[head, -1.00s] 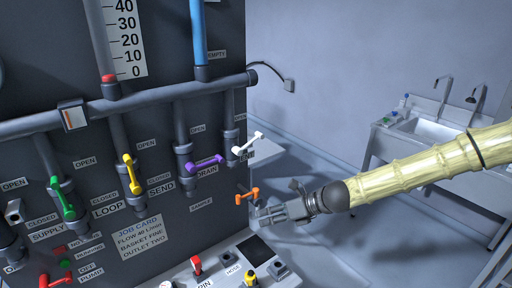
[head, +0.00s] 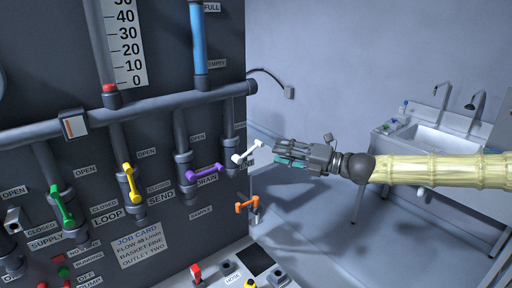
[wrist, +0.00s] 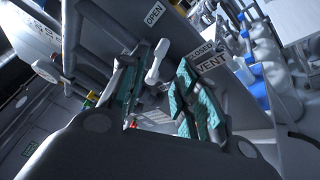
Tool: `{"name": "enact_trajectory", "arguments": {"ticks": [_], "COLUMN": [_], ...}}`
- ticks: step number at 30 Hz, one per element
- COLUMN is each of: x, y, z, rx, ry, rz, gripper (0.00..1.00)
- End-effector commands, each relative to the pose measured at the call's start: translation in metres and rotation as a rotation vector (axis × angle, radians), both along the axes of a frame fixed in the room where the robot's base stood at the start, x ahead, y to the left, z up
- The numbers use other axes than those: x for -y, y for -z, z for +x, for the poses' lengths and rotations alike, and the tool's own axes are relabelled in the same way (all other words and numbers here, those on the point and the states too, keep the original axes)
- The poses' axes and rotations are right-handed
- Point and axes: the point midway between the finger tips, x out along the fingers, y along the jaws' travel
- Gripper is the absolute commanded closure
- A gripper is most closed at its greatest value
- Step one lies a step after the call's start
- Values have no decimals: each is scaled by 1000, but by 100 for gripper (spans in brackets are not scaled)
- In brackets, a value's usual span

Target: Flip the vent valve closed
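The vent valve has a white handle (head: 248,151) on the rightmost pipe of the dark panel. The handle slants up to the right. In the wrist view the white handle (wrist: 157,60) shows between an OPEN label (wrist: 154,14) and CLOSED and VENT labels (wrist: 212,62). My gripper (head: 281,151) is just right of the handle and points left at it. In the wrist view its two teal-padded fingers (wrist: 158,90) are spread, with the handle ahead in the gap. The fingers are apart from each other and hold nothing. Whether either touches the handle I cannot tell.
A purple drain handle (head: 205,172) is left of the white one, and an orange sample handle (head: 247,204) is below. Yellow (head: 131,182) and green (head: 62,207) handles are further left. A sink (head: 428,130) stands at the far right. White bottles (wrist: 262,50) show in the wrist view.

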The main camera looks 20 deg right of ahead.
Motion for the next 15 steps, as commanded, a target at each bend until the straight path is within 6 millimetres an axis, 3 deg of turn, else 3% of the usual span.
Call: {"name": "enact_trajectory", "arguments": {"ticks": [15], "x": [-30], "y": [1], "z": [26], "rx": [-3], "ry": [-1], "rz": [0], "gripper": [68]}}
